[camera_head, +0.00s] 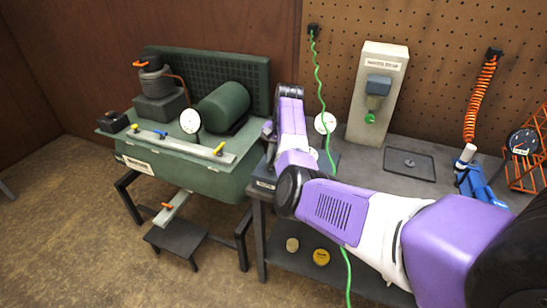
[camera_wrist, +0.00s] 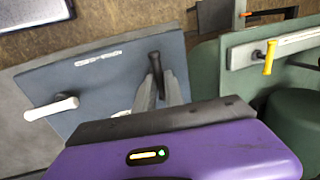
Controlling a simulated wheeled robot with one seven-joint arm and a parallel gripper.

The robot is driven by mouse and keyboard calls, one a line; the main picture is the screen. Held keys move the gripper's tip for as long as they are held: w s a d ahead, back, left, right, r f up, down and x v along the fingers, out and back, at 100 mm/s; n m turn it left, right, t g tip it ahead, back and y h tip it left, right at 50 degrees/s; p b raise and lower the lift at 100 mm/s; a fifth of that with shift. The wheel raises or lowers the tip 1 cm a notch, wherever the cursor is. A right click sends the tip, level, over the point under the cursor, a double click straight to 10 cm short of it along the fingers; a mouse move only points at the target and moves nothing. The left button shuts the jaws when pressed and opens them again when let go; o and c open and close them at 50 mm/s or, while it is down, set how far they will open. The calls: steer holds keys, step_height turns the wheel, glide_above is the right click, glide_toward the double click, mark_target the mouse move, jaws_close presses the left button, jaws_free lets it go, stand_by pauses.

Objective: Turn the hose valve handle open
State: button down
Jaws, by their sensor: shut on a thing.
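A blue-grey panel (camera_wrist: 70,95) with a small label lies below my gripper (camera_wrist: 160,85) in the wrist view. A black lever handle (camera_wrist: 156,66) stands on it, between my gripper's two grey fingers, which are shut on it. A white lever handle (camera_wrist: 50,108) sticks out to the left on the same panel, apart from the fingers. The label is too blurred to read, so I cannot tell which handle is the hose valve's. In the head view my arm hides the handles and fingertips, and only part of the panel (camera_head: 266,184) shows at the bench's left corner.
A green compressor (camera_head: 190,178) stands left of the bench, with a yellow handle (camera_head: 219,149) and a blue handle (camera_head: 161,133) on its manifold. An orange coiled hose (camera_head: 479,100) and a black tray (camera_head: 409,164) are right.

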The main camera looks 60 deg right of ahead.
steer(key=shift+w+r, duration=0.15)
steer(key=c, duration=1.5)
jaws_free()
steer(key=r, duration=0.2)
steer(key=s+r, duration=0.1)
steer(key=r, duration=0.2)
steer(key=r+b, duration=0.1)
steer(key=r, duration=0.1)
steer(key=shift+s+d+r, duration=0.1)
steer(key=shift+s+r, duration=0.15)
steer(key=shift+s, duration=0.1)
